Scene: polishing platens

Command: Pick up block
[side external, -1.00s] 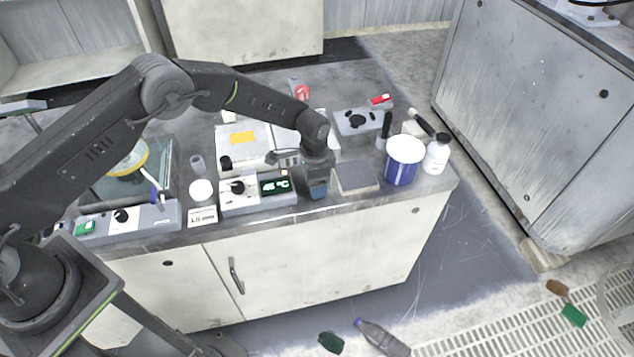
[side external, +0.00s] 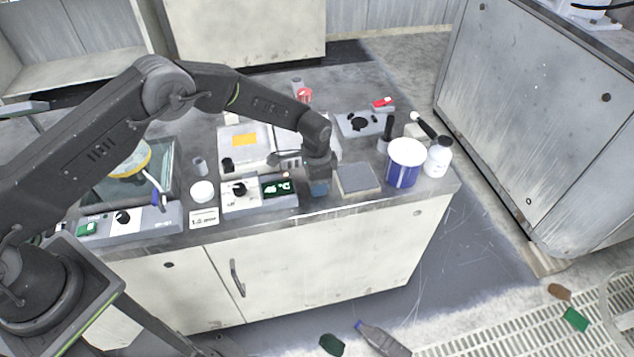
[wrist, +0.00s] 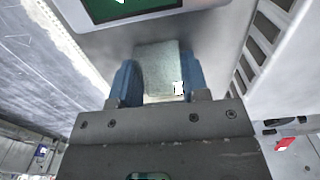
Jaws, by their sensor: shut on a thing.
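A pale grey-green block (wrist: 160,70) shows in the wrist view between the two blue fingers of my gripper (wrist: 158,82). The fingers are shut on it, one on each side. In the side external view my gripper (side external: 319,187) points down at the bench near its front edge, between the unit with the green display and a flat grey plate. The block is hardly visible there, hidden by the fingers. I cannot tell whether the block touches the bench top.
The hotplate unit with the green display (side external: 277,188) stands close on the left. A flat grey plate (side external: 357,180) lies close on the right. A blue and white tub (side external: 404,165) and a white bottle (side external: 437,158) stand farther right. The bench's front edge is near.

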